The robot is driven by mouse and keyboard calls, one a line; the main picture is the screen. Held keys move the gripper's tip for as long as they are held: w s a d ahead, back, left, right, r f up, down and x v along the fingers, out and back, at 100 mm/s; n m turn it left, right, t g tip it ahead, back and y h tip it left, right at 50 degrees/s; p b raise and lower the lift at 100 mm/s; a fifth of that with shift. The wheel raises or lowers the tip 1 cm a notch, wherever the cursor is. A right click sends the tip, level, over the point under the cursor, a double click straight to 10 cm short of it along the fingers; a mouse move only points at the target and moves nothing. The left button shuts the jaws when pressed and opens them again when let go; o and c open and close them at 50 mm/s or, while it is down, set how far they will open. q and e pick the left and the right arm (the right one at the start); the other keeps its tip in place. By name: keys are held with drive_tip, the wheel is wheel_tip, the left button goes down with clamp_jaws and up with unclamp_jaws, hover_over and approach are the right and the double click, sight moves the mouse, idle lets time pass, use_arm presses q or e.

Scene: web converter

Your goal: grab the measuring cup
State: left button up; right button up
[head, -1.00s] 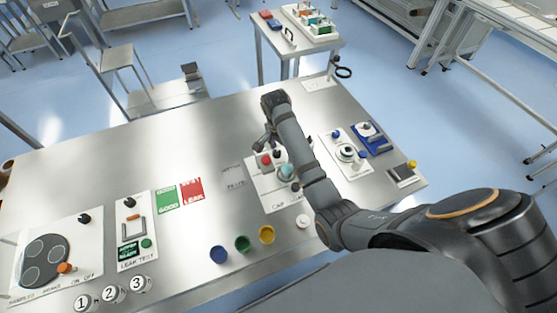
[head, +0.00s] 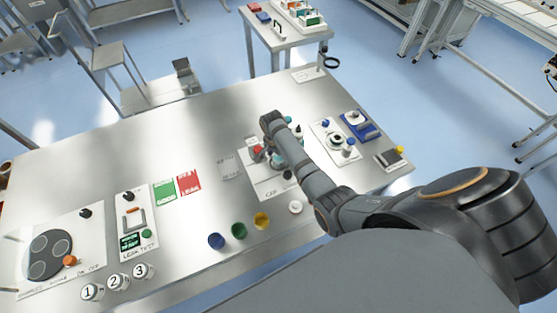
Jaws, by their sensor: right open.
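I cannot pick out a measuring cup for certain. My right gripper (head: 274,153) points down over the white panel marked CAP (head: 262,187), close to a red-topped piece (head: 257,153) and a teal piece partly hidden by my arm. It is open; I cannot make out anything between its fingers. A blue cup (head: 216,241), a green cup (head: 239,231) and a yellow cup (head: 261,220) stand in a row at the table's front. My left gripper is out of view.
The steel table (head: 120,165) has free room at its back left. White round pieces marked 1, 2 and 3 (head: 117,283) stand at the front left. A blue-based device (head: 360,126) and a white panel (head: 334,145) lie right of my arm.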

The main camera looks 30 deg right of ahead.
drive_tip(key=c, duration=0.9)
drive_tip(key=shift+c, duration=1.1)
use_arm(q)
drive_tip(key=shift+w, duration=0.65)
use_arm(e)
drive_tip(key=shift+c, duration=0.5)
